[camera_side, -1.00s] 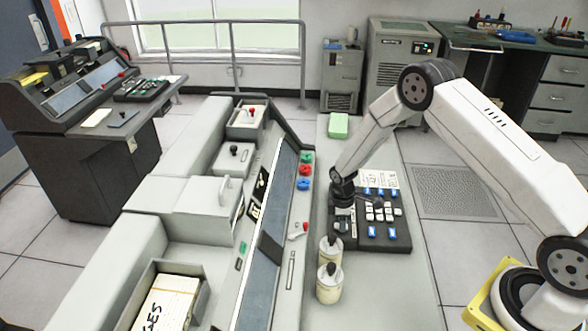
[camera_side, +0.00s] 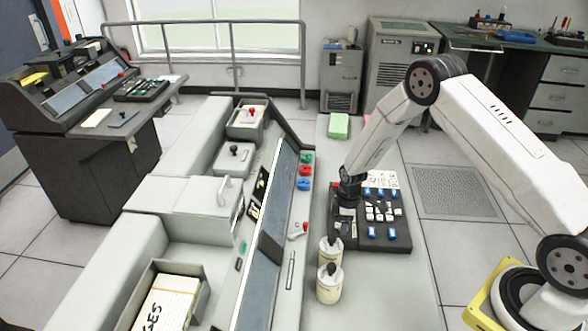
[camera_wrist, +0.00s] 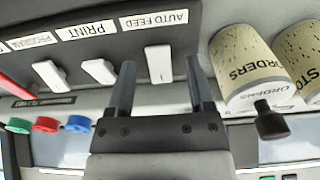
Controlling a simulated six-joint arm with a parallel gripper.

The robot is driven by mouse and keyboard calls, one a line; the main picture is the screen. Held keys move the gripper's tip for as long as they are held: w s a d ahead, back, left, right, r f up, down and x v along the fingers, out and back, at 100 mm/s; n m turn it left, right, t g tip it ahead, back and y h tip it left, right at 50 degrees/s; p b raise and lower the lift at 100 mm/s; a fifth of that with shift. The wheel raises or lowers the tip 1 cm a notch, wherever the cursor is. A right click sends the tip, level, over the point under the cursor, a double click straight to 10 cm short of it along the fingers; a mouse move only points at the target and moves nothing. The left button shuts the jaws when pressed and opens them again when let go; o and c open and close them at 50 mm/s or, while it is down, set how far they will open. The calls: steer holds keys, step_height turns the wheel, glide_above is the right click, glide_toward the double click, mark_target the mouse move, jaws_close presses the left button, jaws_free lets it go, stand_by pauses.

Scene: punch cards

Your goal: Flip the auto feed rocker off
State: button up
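The auto feed rocker (camera_wrist: 158,64) is a white switch under the AUTO FEED label (camera_wrist: 160,19) in the wrist view. It is on the near side of a dark control panel (camera_side: 388,246). My gripper (camera_wrist: 160,78) is open, with one finger on each side of the rocker in the picture and nothing held. I cannot tell whether the fingers touch it. In the side view my gripper (camera_side: 344,215) points down at the panel's left edge and hides the rocker there.
White PRINT (camera_wrist: 99,71) and PROGRAM (camera_wrist: 50,75) rockers sit left of the auto feed rocker. A cream ORDERS canister (camera_wrist: 247,62) stands close to the right finger, with another beside it. Red, blue and green knobs (camera_side: 304,184) are on the console.

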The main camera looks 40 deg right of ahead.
steer(key=shift+d+r, duration=0.1)
steer(key=shift+r, duration=3.25)
steer(key=shift+s+r, duration=0.1)
steer(key=shift+r, duration=0.45)
steer(key=shift+r, duration=0.1)
steer(key=s+a+r+m+t, duration=0.1)
steer(key=s+a+r+m, duration=0.2)
steer(key=s+r, duration=0.4)
steer(key=s+a+r+m+t, duration=0.1)
steer(key=s+a+r+m, duration=0.3)
steer(key=s+r+m, duration=0.2)
steer(key=s+r, duration=0.2)
steer(key=s, duration=0.2)
steer(key=shift+s, duration=0.15)
steer(key=shift+a+r, duration=0.1)
